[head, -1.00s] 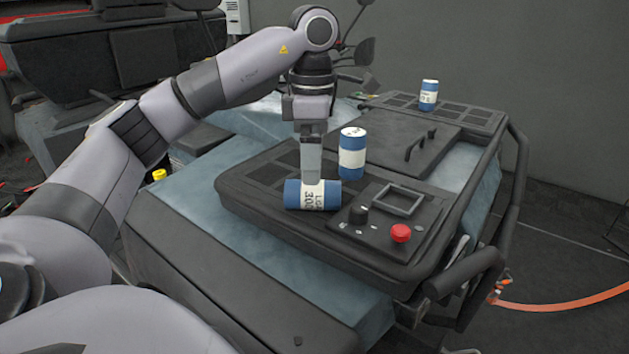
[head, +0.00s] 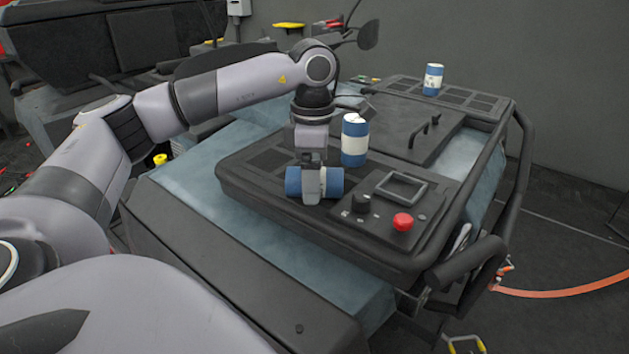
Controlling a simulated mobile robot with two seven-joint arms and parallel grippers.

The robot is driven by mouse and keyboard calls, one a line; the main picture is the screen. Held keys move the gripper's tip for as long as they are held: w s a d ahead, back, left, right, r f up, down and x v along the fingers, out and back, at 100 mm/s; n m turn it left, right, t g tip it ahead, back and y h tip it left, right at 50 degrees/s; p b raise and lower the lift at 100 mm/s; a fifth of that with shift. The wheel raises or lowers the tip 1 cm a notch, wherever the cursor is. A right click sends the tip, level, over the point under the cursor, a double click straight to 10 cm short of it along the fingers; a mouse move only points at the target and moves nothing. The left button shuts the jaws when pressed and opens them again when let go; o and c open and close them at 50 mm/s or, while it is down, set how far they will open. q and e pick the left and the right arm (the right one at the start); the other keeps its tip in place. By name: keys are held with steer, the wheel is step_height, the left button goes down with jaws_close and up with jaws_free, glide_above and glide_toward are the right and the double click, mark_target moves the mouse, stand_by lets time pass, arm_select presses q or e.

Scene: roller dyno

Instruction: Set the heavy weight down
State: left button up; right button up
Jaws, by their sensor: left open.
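A blue cylindrical weight with a pale band (head: 332,181) lies on its side on the dark console top (head: 243,186). My left gripper (head: 313,190) is open and points down at this weight, with a finger in front of its middle that hides most of its band. A second blue and white weight (head: 355,140) stands upright just behind and to the right of the gripper, apart from it. A third, smaller-looking one (head: 433,80) stands upright on the far vented panel. My right gripper is not in view.
Right of the lying weight are a black knob (head: 361,203), a raised square frame (head: 401,187) and a red button (head: 402,222). A black tube rail (head: 524,165) runs along the console's right side. A handle (head: 424,131) stands up from the middle lid.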

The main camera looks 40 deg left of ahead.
arm_select(q)
steer(key=c, duration=1.5)
steer(key=shift+r, duration=0.7)
step_height(320, 180, up, 7)
steer(key=shift+f, duration=0.15)
step_height(320, 180, up, 12)
steer(key=p, duration=0.5)
